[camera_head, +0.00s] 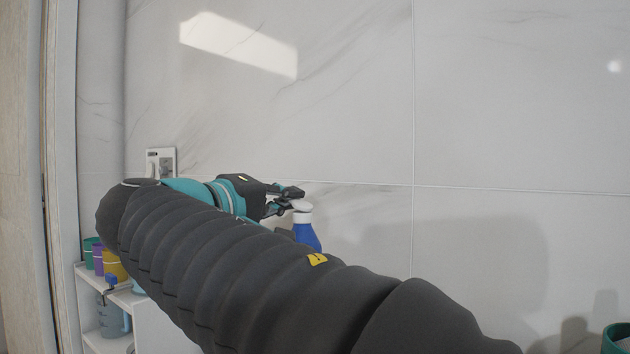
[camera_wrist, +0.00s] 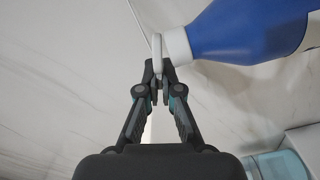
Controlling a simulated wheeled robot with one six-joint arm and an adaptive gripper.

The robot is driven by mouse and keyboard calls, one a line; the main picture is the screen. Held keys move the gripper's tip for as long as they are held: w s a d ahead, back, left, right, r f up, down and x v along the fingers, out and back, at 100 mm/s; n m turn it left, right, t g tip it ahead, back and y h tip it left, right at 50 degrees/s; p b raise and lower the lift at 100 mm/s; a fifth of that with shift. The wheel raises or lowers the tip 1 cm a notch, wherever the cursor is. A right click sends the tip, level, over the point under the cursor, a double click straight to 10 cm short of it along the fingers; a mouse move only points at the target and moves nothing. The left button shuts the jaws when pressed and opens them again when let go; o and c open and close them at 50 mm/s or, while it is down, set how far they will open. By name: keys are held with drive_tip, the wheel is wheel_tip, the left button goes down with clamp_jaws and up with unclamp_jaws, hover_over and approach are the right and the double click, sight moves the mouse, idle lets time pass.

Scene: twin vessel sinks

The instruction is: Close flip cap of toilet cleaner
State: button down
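The toilet cleaner is a blue bottle (camera_head: 306,236) with a white top, partly behind my arm in the head view. In the wrist view the blue bottle (camera_wrist: 250,30) comes in from the upper right, and its white collar (camera_wrist: 178,45) faces left. The white flip cap (camera_wrist: 156,46) stands across the collar's end, apparently tilted up; its hinge is not clear. My gripper (camera_wrist: 157,70) has its fingers drawn close together, with the cap's lower edge between the tips. In the head view my gripper (camera_head: 288,199) is just left of the white top.
A marble-tiled wall stands behind the bottle, with a wall socket (camera_head: 161,162) at left. A white shelf (camera_head: 97,279) with coloured cups and a blue jug is at lower left. A green cup (camera_head: 615,339) is at the lower right edge. My arm hides most of the counter.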

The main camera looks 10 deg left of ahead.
drive_tip(key=shift+f+n+p, duration=0.4)
drive_tip(key=shift+n+p, duration=0.05)
drive_tip(key=shift+n, duration=0.5)
drive_tip(key=shift+f+n+p, duration=0.35)
drive_tip(key=shift+n+p, duration=0.05)
drive_tip(key=shift+n, duration=0.55)
drive_tip(key=c, duration=1.3)
unclamp_jaws()
drive_tip(key=shift+c, duration=0.2)
drive_tip(key=shift+s+a, duration=0.1)
drive_tip(key=v, duration=1.1)
drive_tip(key=shift+s+a, duration=0.15)
drive_tip(key=shift+s, duration=0.25)
